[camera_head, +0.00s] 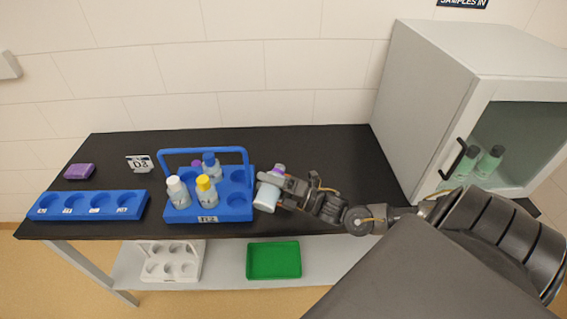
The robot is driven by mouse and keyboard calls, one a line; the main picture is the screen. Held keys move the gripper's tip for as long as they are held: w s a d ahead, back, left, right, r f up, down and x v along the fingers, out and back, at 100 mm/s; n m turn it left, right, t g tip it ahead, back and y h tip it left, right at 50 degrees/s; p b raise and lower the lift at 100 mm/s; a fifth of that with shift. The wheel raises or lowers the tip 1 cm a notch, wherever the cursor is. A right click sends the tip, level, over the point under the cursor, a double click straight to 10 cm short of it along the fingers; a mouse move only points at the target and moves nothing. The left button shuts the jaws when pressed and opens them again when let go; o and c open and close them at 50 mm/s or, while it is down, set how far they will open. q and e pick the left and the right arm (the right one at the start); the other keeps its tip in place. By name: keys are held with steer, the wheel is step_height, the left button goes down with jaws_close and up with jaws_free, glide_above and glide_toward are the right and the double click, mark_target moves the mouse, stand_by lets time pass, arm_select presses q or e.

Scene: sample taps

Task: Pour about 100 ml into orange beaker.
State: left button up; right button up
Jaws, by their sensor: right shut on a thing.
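My right gripper (284,185) is shut on a pale bottle (266,198) with a purple cap. It holds the bottle just right of the blue carrier rack, tilted a little. The blue carrier (240,207) with a handle stands on the black table and holds several capped bottles: a white-capped one (177,192), a yellow-capped one (206,191), a blue-capped one (211,167), and a purple-capped one partly hidden behind. I see no orange beaker. My left gripper does not show.
A blue four-hole rack (132,207) and a purple block (80,171) are at the table's left. A cabinet (442,105) with green bottles (488,162) is at right. A green tray (273,260) and a white rack (171,262) sit on the lower shelf.

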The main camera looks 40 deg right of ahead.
steer(key=shift+w+d+f+m+h, duration=0.15)
steer(key=shift+d+m+h, duration=0.15)
steer(key=shift+m, duration=0.5)
stand_by(1.0)
steer(key=shift+f+m, duration=0.3)
stand_by(0.6)
